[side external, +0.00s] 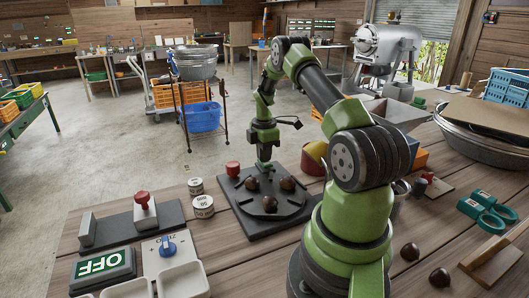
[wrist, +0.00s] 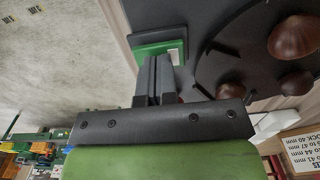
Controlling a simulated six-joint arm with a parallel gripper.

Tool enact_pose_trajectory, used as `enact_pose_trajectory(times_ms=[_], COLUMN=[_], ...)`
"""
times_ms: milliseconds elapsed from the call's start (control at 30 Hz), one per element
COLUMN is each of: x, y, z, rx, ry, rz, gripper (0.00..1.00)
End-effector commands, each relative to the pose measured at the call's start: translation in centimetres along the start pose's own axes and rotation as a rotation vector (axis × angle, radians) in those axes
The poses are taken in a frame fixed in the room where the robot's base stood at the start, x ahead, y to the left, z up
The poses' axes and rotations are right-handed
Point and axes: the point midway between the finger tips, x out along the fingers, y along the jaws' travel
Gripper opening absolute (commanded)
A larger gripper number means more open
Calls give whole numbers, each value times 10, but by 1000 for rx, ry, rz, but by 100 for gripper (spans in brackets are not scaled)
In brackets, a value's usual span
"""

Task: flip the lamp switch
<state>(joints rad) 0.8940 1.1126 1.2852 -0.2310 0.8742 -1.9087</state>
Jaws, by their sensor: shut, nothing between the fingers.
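The green OFF sign (side external: 102,265) stands at the lower left in the side external view. Beside it, a blue knob (side external: 167,245) sits on a pale plate, and a red-topped handle (side external: 144,203) stands on a dark base. I cannot tell which of these is the lamp switch. My gripper (side external: 264,162) points down over the back of a dark board, away from the sign and knob. In the wrist view my gripper (wrist: 155,72) is shut and empty. A green block (wrist: 158,50) shows past its fingertips; I cannot tell whether they touch.
The dark board (side external: 262,228) carries a round plate with several chestnuts (side external: 270,204). A red knob (side external: 232,168) stands at its left corner. Two pale round tins (side external: 202,206) stand left of it. White trays (side external: 181,281) lie at the front left. Green-handled tools (side external: 483,211) lie right.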

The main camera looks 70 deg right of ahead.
Motion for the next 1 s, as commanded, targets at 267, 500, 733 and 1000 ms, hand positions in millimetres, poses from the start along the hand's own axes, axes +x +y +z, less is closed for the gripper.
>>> enact_pose_trajectory(times_ms=[267, 500, 733, 1000], x=[-33, -90, -128, -140], y=[1, 0, 0, -1], z=[0, 0, 0, 0], rx=[-1, -1, 0, 0], ry=[-1, -1, -1, 0], rz=[6, 7, 5, 1], gripper=[0, 0, 0, 0])
